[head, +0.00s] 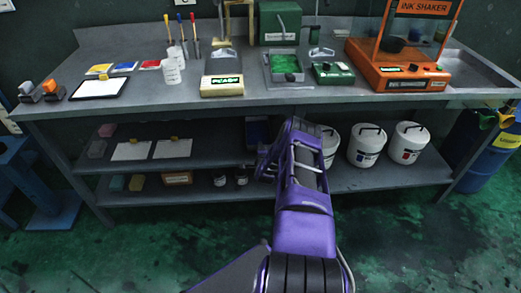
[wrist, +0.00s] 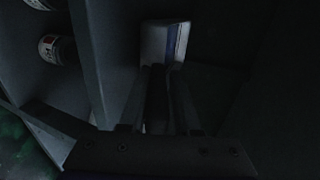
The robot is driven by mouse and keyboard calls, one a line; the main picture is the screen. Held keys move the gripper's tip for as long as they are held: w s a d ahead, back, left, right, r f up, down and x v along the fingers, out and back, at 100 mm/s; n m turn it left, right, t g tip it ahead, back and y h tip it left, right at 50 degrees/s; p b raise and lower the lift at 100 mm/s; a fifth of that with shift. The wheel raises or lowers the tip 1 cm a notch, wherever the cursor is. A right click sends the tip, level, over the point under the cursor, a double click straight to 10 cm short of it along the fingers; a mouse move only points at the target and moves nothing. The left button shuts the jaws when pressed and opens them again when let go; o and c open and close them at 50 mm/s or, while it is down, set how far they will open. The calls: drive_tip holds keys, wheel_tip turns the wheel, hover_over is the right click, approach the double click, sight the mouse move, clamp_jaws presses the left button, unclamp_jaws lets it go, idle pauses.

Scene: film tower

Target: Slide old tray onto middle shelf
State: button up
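My gripper (head: 268,165) reaches in under the bench top, near the right end of the middle shelf (head: 212,147). In the wrist view my gripper (wrist: 158,125) is dark, and a dark upright shape lies between its fingers. A white piece with a blue stripe (wrist: 163,42) shows just beyond the fingertips. I cannot tell whether the fingers touch or hold it. A dark blue item (head: 257,130) stands at the shelf's right end, partly behind my arm. A tray with green contents (head: 284,70) sits on the bench top. I cannot tell which thing is the old tray.
The middle shelf holds white sheets (head: 172,149) on its left. The lower shelf (head: 345,179) carries several white buckets (head: 366,146) right of my arm and small jars (head: 220,180) left. An orange ink shaker (head: 395,50) stands on the bench. The front floor is open.

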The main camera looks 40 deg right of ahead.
drive_tip(key=o, duration=0.4)
drive_tip(key=shift+c, duration=0.2)
